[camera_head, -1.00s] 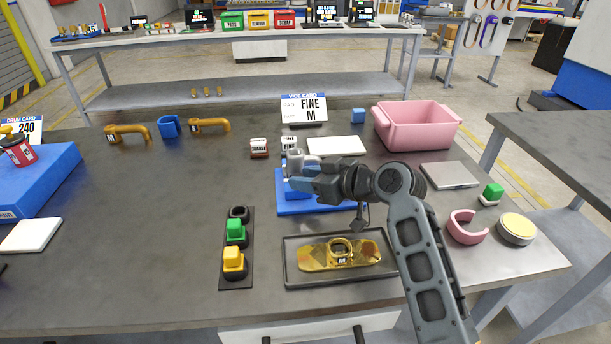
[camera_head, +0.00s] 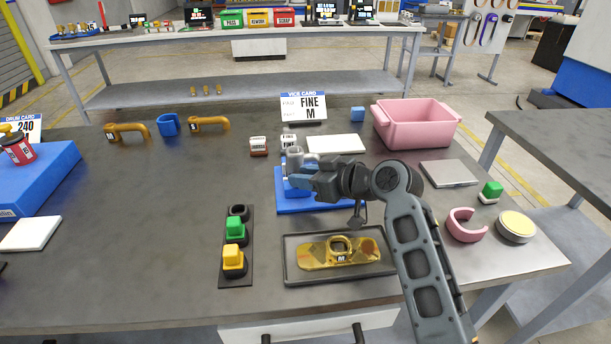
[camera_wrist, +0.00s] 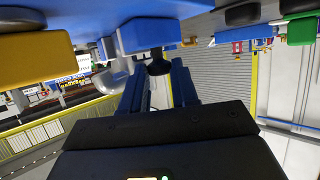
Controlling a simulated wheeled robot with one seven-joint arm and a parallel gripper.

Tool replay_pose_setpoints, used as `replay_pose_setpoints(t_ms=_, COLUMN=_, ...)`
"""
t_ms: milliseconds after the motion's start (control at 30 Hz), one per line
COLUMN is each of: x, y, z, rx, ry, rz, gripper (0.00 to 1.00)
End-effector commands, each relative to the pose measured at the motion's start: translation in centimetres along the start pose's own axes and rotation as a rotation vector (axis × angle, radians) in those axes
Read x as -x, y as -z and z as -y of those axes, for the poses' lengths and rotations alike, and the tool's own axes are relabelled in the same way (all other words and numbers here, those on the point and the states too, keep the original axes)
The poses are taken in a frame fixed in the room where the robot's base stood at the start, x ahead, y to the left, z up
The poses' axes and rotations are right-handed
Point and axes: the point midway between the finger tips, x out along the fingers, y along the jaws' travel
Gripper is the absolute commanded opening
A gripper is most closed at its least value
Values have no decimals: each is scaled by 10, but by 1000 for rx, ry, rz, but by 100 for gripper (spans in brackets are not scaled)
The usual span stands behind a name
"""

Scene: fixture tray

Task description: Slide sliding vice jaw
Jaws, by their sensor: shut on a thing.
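The vice stands on a blue base plate (camera_head: 325,204) in the middle of the table, with a grey rounded part (camera_head: 294,157) rising at its back. My gripper (camera_head: 304,180) reaches in from the right, low over the plate, and covers part of the vice. In the wrist view its two blue fingers (camera_wrist: 160,82) stand either side of a black knob (camera_wrist: 158,67) on a blue block (camera_wrist: 149,35). I take this block and knob to be the sliding vice jaw. The gripper is shut on it. The exact contact is partly hidden.
A dark tray (camera_head: 290,276) with a gold part (camera_head: 318,254) lies in front of the vice. A black stand (camera_head: 227,270) with green and yellow blocks is at left front. A white pad (camera_head: 336,144), a vice card (camera_head: 303,107) and a pink bin (camera_head: 416,124) stand behind.

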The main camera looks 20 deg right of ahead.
Motion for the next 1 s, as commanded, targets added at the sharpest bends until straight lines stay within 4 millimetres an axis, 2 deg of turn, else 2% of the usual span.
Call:
replay_pose_setpoints(t_ms=267, x=10, y=-5, z=10, rx=-1, ry=-2, rz=0, gripper=0)
replay_pose_setpoints(t_ms=467, x=10, y=-4, z=10, rx=-1, ry=-2, rz=0, gripper=0)
replay_pose_setpoints(t_ms=500, x=10, y=-4, z=10, rx=-1, ry=-2, rz=0, gripper=31)
replay_pose_setpoints(t_ms=567, x=10, y=-4, z=10, rx=-1, ry=-2, rz=0, gripper=37)
replay_pose_setpoints(t_ms=867, x=12, y=-4, z=10, rx=0, ry=-1, rz=0, gripper=38)
replay_pose_setpoints(t_ms=1000, x=27, y=-6, z=9, rx=0, ry=-3, rz=0, gripper=38)
